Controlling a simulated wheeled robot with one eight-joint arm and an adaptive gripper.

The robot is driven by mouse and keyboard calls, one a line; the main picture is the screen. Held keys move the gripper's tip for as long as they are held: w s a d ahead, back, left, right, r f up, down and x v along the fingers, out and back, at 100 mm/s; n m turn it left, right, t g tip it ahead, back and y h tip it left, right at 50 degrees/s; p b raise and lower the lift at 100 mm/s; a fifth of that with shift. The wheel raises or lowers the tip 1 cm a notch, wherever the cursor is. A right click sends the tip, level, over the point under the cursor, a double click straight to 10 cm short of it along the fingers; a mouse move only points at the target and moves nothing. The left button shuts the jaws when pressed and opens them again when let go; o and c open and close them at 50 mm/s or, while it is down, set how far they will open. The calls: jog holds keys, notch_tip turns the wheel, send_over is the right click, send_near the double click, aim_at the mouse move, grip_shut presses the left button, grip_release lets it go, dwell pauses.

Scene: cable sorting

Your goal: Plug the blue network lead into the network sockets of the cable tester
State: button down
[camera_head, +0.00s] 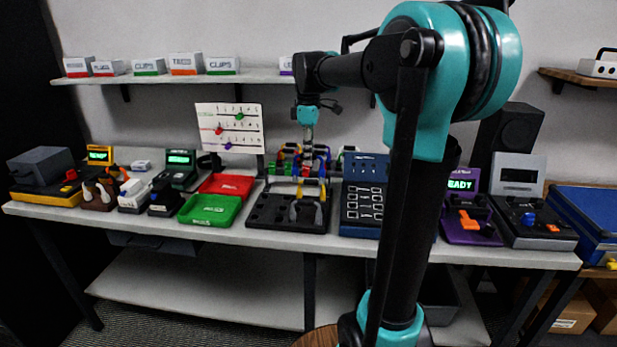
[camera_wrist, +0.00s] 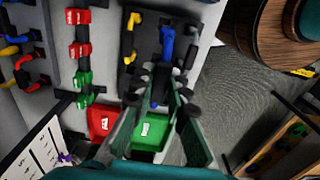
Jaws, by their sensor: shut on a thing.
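My gripper (camera_wrist: 160,88) points down over a black board (camera_wrist: 128,84); in the head view my gripper (camera_head: 308,168) is in front of the coloured leads at the wall. Its fingers are closed in, with a blue lead (camera_wrist: 167,46) at their tips. The fingers hide much of what they hold, and the plug ends are not clear. The black board (camera_head: 268,213) carries yellow loops and a grey piece. A dark blue panel (camera_head: 364,168) with rows of white-outlined marks stands just right of it. I cannot tell for sure which unit is the cable tester.
A red tray (camera_head: 227,185) and a green tray (camera_head: 209,209) lie left of the board. A purple unit (camera_head: 462,181) reading READY and a grey unit (camera_head: 518,168) stand right. Small devices crowd the left end. My arm hides part of the table.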

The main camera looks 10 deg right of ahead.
notch_tip(320, 180, up, 11)
dwell(0.7)
jog(key=shift+f, duration=0.15)
